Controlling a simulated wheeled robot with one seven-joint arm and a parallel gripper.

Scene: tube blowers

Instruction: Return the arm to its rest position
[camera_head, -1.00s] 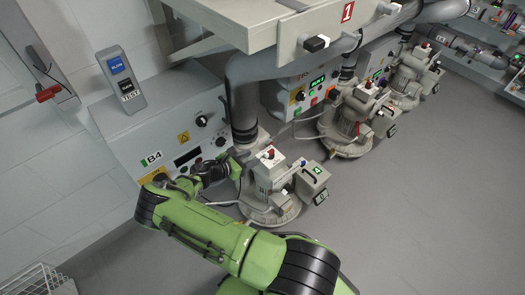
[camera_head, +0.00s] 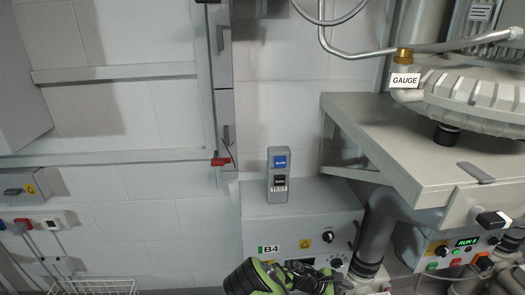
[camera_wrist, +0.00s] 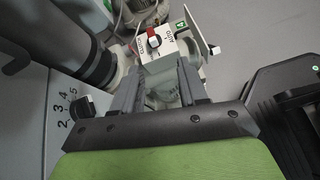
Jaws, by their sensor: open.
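My green arm (camera_head: 262,279) shows only at the bottom edge of the head view, in front of the B4 panel (camera_head: 262,222). The rest of the arm is below the frame. In the wrist view my gripper (camera_wrist: 158,88) has its two grey fingers apart with nothing held between them. Beyond the fingers is a pale unit with a red-and-white knob (camera_wrist: 153,40) on top. I cannot tell how far the fingertips are from that unit.
A black knob on a numbered dial (camera_wrist: 88,106) is left of my gripper. A thick dark pipe (camera_wrist: 75,45) stands behind it. In the head view a grey switch box (camera_head: 279,175) marked TEST is above the panel. A bench (camera_head: 395,140) juts out at right.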

